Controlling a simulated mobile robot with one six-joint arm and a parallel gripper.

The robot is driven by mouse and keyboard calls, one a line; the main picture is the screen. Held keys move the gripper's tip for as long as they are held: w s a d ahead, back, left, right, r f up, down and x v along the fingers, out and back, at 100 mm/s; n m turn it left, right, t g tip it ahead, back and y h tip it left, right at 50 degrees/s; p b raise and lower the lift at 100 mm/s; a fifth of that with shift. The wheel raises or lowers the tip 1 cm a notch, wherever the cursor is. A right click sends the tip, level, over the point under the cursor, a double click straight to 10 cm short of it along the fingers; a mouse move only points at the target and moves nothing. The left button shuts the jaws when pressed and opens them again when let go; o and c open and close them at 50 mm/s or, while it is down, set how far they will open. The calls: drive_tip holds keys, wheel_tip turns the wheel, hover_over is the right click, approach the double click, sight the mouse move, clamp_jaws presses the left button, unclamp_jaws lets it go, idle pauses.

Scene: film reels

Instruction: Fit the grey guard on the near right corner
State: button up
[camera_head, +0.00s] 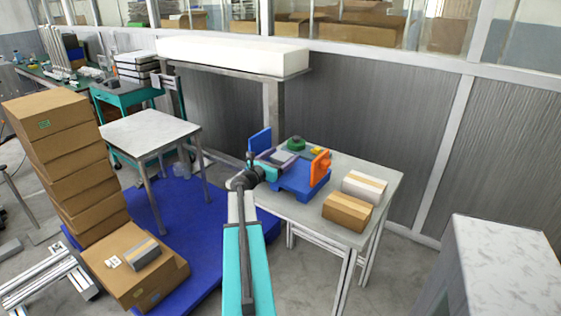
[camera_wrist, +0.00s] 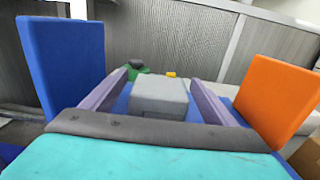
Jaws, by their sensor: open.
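A grey block (camera_wrist: 158,95), which looks like the grey guard, sits between the two purple fingers of my gripper (camera_wrist: 164,76) in the wrist view. My gripper is open, with narrow blue gaps showing beside the block. In the head view my gripper (camera_head: 281,158) is low over a blue fixture (camera_head: 302,188) on the table. An upright orange panel (camera_head: 320,166) stands at the fixture's right and a blue panel (camera_head: 260,143) at its left. I cannot tell which corner is the near right one, and the block's underside is hidden.
A green knob-like part (camera_head: 296,143) and a small yellow piece (camera_head: 317,150) are behind the gripper. A white-topped carton (camera_head: 364,186) and a brown carton (camera_head: 347,211) stand on the table's right. Bare tabletop (camera_head: 378,175) shows at the far right.

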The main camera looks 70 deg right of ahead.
sight(282, 155)
drive_tip(key=c, duration=1.2)
drive_tip(key=shift+r, duration=0.15)
drive_tip(key=shift+r, duration=1.4)
drive_tip(key=shift+a+r, duration=0.2)
drive_tip(key=shift+r, duration=0.1)
drive_tip(key=s+a, duration=0.1)
drive_tip(key=a, duration=0.3)
drive_tip(key=s+a+r, duration=0.1)
drive_tip(key=s+a, duration=0.1)
drive_tip(key=a, duration=0.2)
drive_tip(key=s+a, duration=0.2)
drive_tip(key=a, duration=0.2)
drive_tip(key=shift+a+r, duration=0.15)
drive_tip(key=shift+r, duration=0.1)
